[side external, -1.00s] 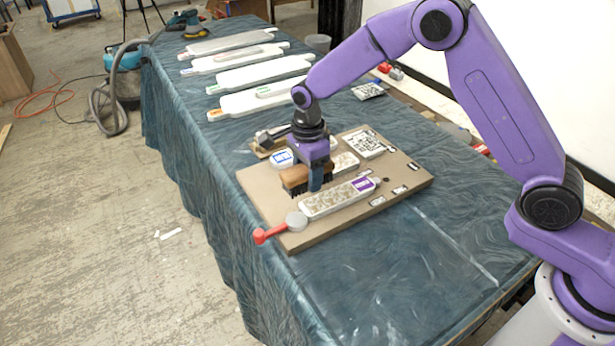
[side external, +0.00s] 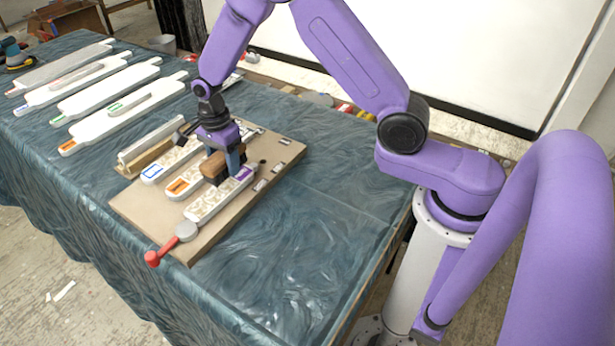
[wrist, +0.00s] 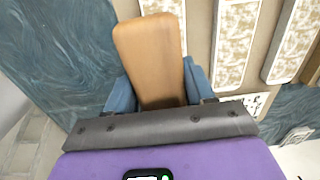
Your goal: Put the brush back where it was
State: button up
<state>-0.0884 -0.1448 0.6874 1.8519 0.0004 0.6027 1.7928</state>
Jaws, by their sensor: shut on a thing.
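My gripper (side external: 222,165) is shut on the brush, a brown wooden block (side external: 213,169) with dark bristles pointing down. The brush is above the board (side external: 150,222), over the far part of the orange-labelled strip (side external: 183,186) and beside the purple-labelled strip (side external: 210,203). I cannot tell whether the bristles touch. In the wrist view the wooden back of the brush (wrist: 150,50) sits between my blue fingers, and patterned strips (wrist: 235,45) show to its right.
A blue-labelled strip (side external: 160,170) lies on the board. A red-handled tool (side external: 165,247) lies at its near corner. Long white panels (side external: 115,122) cover the table's left part. The blue tablecloth (side external: 300,230) is clear right of the board.

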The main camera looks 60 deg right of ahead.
jog(key=s+d, duration=0.1)
jog(key=d, duration=0.2)
jog(key=s+d+f, duration=0.1)
jog(key=s+d, duration=0.1)
jog(key=d, duration=0.2)
jog(key=s+d, duration=0.2)
jog(key=d, duration=0.2)
jog(key=shift+s+d+f, duration=0.2)
jog(key=shift+d+f, duration=0.05)
jog(key=shift+f, duration=0.15)
send_over(312, 177)
jog(key=f, duration=0.1)
jog(key=shift+f, duration=3.95)
jog(key=shift+f, duration=0.2)
jog(key=o, duration=1)
jog(key=shift+r, duration=0.1)
